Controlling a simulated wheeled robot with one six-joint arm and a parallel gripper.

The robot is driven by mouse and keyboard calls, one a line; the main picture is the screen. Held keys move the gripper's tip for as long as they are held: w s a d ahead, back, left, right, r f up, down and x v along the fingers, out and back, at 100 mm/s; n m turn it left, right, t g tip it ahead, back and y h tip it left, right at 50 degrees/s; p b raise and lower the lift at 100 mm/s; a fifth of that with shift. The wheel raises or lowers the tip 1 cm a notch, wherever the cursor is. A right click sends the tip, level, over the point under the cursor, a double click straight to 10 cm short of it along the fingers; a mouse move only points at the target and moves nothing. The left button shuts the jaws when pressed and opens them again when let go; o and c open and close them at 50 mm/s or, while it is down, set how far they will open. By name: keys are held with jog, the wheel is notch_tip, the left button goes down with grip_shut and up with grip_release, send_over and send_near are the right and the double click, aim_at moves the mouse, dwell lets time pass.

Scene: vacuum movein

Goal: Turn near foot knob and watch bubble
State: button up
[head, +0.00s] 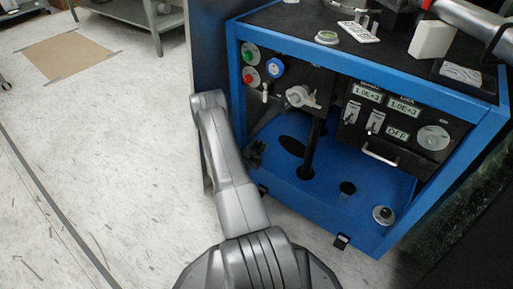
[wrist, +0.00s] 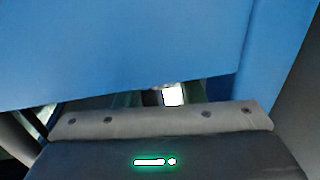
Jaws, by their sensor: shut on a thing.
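The blue-framed machine (head: 365,215) stands at the right in the head view. My gripper's pale bar and dark body (wrist: 160,120) show in the wrist view, close below a blue panel (wrist: 130,50). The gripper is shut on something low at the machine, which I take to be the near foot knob. The knob and fingertips are hidden behind the panel and my arm. Another dark foot fitting (head: 341,241) shows at the machine's front bottom edge. A round greenish vial (head: 327,37), perhaps the bubble level, sits on the black top; its bubble is too small to read.
The front panel carries a blue knob (head: 274,68), red and green buttons, switches, displays and a bar handle (head: 380,156). A white block (head: 432,40) and other parts crowd the top. Speckled floor (head: 100,160) is open on the left; a grey table (head: 150,20) stands behind.

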jog(key=o, duration=1)
jog(key=shift+y, duration=0.3)
